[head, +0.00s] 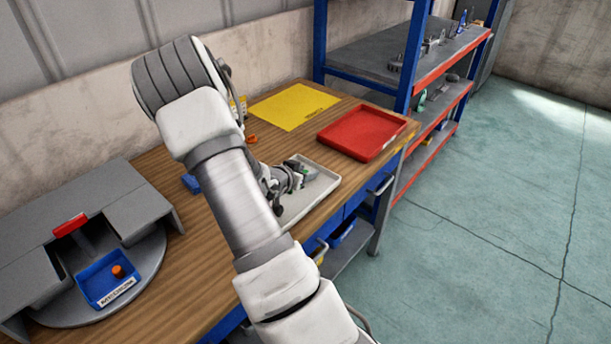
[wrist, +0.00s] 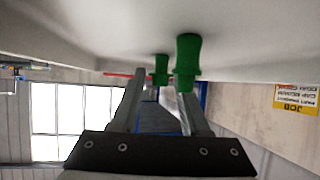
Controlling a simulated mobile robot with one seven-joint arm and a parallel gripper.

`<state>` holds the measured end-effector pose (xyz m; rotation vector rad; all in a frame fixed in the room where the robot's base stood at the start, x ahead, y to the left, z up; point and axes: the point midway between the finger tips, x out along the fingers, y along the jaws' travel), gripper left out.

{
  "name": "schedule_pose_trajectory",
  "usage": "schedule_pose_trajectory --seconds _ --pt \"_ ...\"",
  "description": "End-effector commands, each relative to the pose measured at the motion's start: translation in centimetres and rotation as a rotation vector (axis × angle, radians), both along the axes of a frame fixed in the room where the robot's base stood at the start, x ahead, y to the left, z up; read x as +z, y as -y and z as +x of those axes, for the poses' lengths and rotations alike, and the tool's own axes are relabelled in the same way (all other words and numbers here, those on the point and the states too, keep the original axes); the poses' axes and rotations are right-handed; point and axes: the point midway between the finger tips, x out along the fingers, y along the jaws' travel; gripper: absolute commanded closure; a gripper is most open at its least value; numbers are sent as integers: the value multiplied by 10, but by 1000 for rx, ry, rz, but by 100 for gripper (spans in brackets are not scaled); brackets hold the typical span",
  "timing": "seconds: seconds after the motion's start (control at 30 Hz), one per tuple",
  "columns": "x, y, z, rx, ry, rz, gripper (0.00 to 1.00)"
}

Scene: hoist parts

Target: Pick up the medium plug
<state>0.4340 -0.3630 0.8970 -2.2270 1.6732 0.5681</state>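Two green plugs stand out from the pale tray surface in the wrist view, which looks upside down. The larger-looking plug (wrist: 187,55) is by the tip of the right finger; whether they touch I cannot tell. The smaller-looking plug (wrist: 161,66) appears between the fingertips, apparently farther off. Which one is the medium plug I cannot tell. My gripper (wrist: 160,82) is open, with a clear gap between its fingers and nothing held. In the head view my gripper (head: 299,176) is low over the pale tray (head: 322,186), and only a bit of green shows beside it.
A red tray (head: 362,131) and a yellow mat (head: 292,105) lie behind the pale tray on the wooden bench (head: 190,285). A blue bin (head: 108,281) with an orange piece sits at the left. Blue-framed shelving (head: 408,60) stands at the back right.

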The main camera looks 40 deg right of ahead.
Motion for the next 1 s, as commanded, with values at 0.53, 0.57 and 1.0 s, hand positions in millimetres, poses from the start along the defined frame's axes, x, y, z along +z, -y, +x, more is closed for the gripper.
schedule_pose_trajectory --seconds 0.53,0.57,1.0 --pt "0 0 0 0 0 0 100" --pt "1 0 0 0 0 0 100" --pt "48 4 -11 -4 1 -1 100"
